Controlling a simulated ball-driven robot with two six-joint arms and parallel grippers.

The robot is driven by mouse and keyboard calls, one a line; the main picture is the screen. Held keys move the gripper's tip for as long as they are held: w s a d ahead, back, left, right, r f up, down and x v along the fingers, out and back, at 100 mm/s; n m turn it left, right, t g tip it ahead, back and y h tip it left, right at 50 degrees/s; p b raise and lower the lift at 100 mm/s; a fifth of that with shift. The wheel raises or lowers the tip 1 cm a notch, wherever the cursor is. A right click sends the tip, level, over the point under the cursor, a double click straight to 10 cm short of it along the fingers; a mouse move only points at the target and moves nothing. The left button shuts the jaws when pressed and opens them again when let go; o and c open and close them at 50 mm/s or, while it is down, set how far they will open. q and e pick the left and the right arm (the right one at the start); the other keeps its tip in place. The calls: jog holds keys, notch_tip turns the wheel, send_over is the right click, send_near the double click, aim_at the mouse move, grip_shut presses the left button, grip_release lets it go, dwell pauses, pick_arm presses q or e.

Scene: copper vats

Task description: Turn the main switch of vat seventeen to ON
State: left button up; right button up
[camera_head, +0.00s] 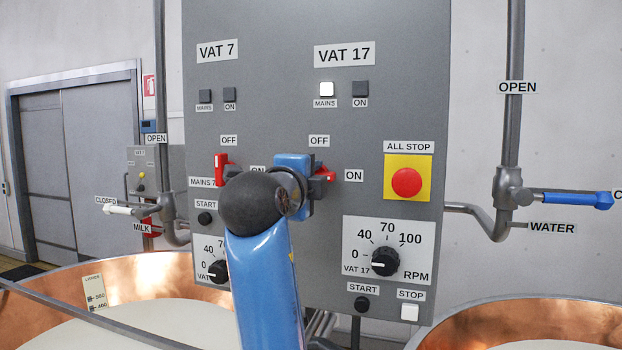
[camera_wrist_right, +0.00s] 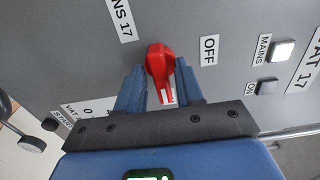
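The main switch of vat seventeen (camera_head: 326,174) is a red handle on the grey panel. Its visible tip points right, towards the ON label (camera_head: 353,175). In the right wrist view the red handle (camera_wrist_right: 160,62) sits between the two blue fingers of my right gripper (camera_wrist_right: 161,85). The fingers straddle it with small gaps beside its narrow end, so the gripper looks open. In the head view my right gripper (camera_head: 298,180) and arm hide most of the switch. The MAINS lamp of vat 17 (camera_head: 326,89) is white; its ON lamp (camera_head: 360,89) is dark. My left gripper is out of view.
The red vat 7 switch (camera_head: 221,166) stands upright close to the left. A red ALL STOP button (camera_head: 406,182) and a speed knob (camera_head: 385,262) are to the right. Copper vats (camera_head: 150,272) flank the panel below. A blue-handled water valve (camera_head: 575,199) is at far right.

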jog(key=shift+o, duration=0.2)
jog(key=b+v, duration=0.3)
jog(key=v, duration=0.7)
jog(key=shift+s, duration=0.4)
jog(key=shift+a, duration=0.1)
